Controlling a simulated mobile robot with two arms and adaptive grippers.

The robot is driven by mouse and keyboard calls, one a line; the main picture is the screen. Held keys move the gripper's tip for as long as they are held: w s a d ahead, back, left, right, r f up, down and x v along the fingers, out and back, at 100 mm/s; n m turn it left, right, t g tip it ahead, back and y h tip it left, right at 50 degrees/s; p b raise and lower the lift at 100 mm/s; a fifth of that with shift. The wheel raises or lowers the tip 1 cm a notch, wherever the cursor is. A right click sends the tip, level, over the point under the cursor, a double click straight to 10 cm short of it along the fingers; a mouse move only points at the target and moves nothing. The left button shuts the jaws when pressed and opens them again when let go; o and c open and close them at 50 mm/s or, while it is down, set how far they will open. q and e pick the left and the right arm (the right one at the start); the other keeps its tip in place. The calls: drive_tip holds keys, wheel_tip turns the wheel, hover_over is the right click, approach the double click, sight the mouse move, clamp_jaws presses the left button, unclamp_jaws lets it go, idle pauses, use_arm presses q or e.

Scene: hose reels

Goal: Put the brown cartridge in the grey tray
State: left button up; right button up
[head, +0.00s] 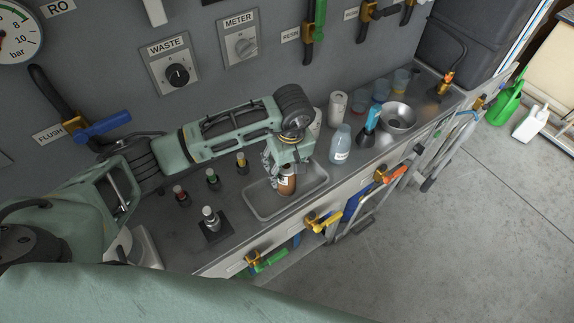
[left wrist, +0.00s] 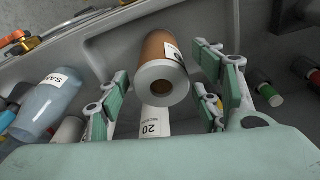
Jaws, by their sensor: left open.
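The brown cartridge (head: 287,184) is upright inside the outline of the grey tray (head: 262,206), near its middle; its lower end appears to rest on the tray floor. In the left wrist view the brown cartridge (left wrist: 156,52) shows its pale round end and part of a white label, with the grey tray (left wrist: 100,48) around it. My left gripper (head: 284,160) is above the cartridge's top in the head view. Its fingers (left wrist: 160,90) are spread on both sides of the cartridge, with gaps visible. My right gripper is not in view.
A clear spray bottle (head: 340,145), white canister (head: 337,106) and metal funnel bowl (head: 397,117) stand right of the tray. Several small dark fittings with coloured bands (head: 213,180) stand to the left. Valve handles (head: 322,222) stick out from the counter front.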

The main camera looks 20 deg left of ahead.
use_arm(q)
drive_tip(key=shift+r, duration=0.5)
wheel_tip(320, 180, up, 11)
drive_tip(key=s+d+b, duration=0.1)
drive_tip(key=b, duration=0.2)
